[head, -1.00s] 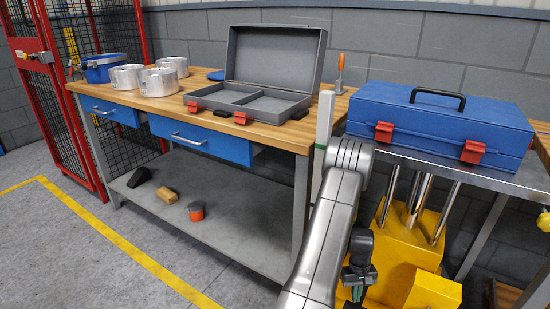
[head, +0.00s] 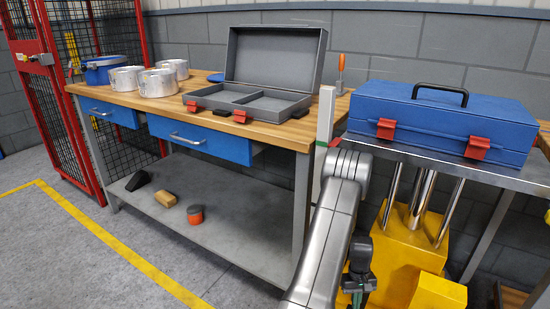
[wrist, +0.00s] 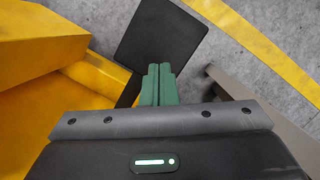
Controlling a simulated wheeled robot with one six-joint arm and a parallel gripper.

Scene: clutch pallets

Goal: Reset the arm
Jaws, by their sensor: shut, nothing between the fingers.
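My gripper (wrist: 159,84) shows in the wrist view with its two green fingers pressed together, shut and empty. In the head view my gripper (head: 356,292) hangs low at the bottom, in front of the yellow lift base. My grey arm (head: 335,235) is folded down beside the workbench's right end. Nothing touches the fingers in the wrist view.
A wooden-topped workbench (head: 285,134) carries an open grey case (head: 272,70), several metal pots and a blue container (head: 101,70). A closed blue case (head: 440,118) lies on a metal table at right. A yellow base (head: 400,262) stands below it. Floor at left is clear.

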